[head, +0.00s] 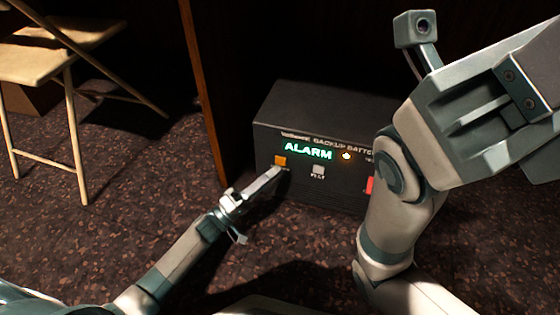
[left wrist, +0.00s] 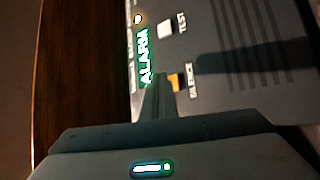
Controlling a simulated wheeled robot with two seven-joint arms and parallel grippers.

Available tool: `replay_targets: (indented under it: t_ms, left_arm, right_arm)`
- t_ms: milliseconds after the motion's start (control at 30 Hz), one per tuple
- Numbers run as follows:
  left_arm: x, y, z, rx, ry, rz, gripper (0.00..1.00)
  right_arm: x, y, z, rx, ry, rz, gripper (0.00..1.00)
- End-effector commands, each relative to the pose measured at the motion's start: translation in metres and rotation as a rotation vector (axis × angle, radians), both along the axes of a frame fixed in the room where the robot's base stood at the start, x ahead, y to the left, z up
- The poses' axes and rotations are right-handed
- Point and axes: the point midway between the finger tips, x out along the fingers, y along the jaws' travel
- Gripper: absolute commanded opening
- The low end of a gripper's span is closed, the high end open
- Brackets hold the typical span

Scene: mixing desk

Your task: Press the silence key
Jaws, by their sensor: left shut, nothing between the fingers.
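The silence key is a small orange square (head: 280,160) on the front of a dark backup battery box (head: 300,105). In the left wrist view the orange key (left wrist: 174,82) has a label beside it that seems to read SILENCE. My left gripper (head: 277,171) is shut and empty, its tips just in front of and below the key in the head view. In the left wrist view the shut fingers (left wrist: 158,80) reach the key's edge and partly hide it. I cannot tell whether they touch it. My right gripper's fingers are not visible.
A green ALARM display (head: 308,151) is lit above the keys, with an amber light (head: 346,156) beside it. A pale TEST key (head: 318,171) sits right of the orange one. A red part (head: 370,185) is partly behind my right arm. A wooden chair (head: 45,55) stands at left.

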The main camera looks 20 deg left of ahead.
Motion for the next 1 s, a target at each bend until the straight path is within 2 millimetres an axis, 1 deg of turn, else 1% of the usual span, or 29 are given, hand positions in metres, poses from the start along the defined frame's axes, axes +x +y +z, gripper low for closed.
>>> replay_targets:
  t_ms: [267, 600, 1000]
  left_arm:
    - [0.0008, -0.0001, 0.0002, 0.000, 0.000, 0.000, 0.00]
    - [0.0086, -0.0002, 0.0008, 0.000, 0.000, 0.000, 0.00]
    - [0.0088, -0.0003, 0.0003, 0.000, 0.000, 0.000, 0.00]
  right_arm:
    - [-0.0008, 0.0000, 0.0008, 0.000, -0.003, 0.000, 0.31]
    - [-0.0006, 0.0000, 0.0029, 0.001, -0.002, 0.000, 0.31]
    - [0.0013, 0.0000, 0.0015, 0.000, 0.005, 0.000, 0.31]
